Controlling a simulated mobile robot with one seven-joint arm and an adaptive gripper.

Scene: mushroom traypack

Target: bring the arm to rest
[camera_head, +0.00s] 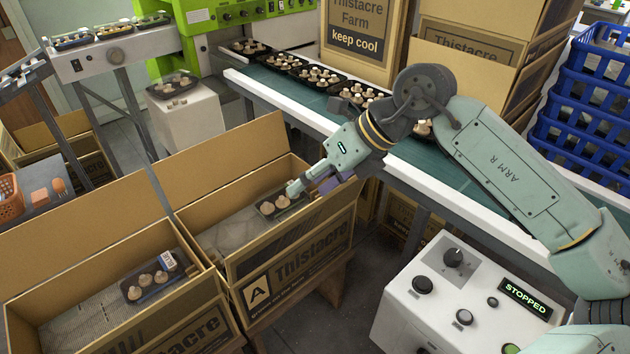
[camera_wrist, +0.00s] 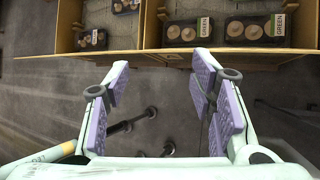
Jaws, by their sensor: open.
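My gripper (camera_head: 312,186) hangs over the right end of the near carton marked A (camera_head: 262,256), and its arm reaches in from the right. In the wrist view the two purple-padded fingers (camera_wrist: 160,95) stand wide apart with nothing between them. Below them is grey floor, with the cartons' edge beyond. In the head view a dark tray of mushrooms (camera_head: 268,208) lies in carton A, just left of the fingers and partly covered by them. The wrist view shows dark trays with GREEN labels (camera_wrist: 257,30) inside the cartons.
A second open carton (camera_head: 120,335) at left holds a labelled mushroom tray (camera_head: 135,292). A green conveyor (camera_head: 430,165) carries several trays behind the arm. A white control box (camera_head: 405,310) reading STOPPED stands at front right. Blue crates (camera_head: 590,110) are stacked at far right.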

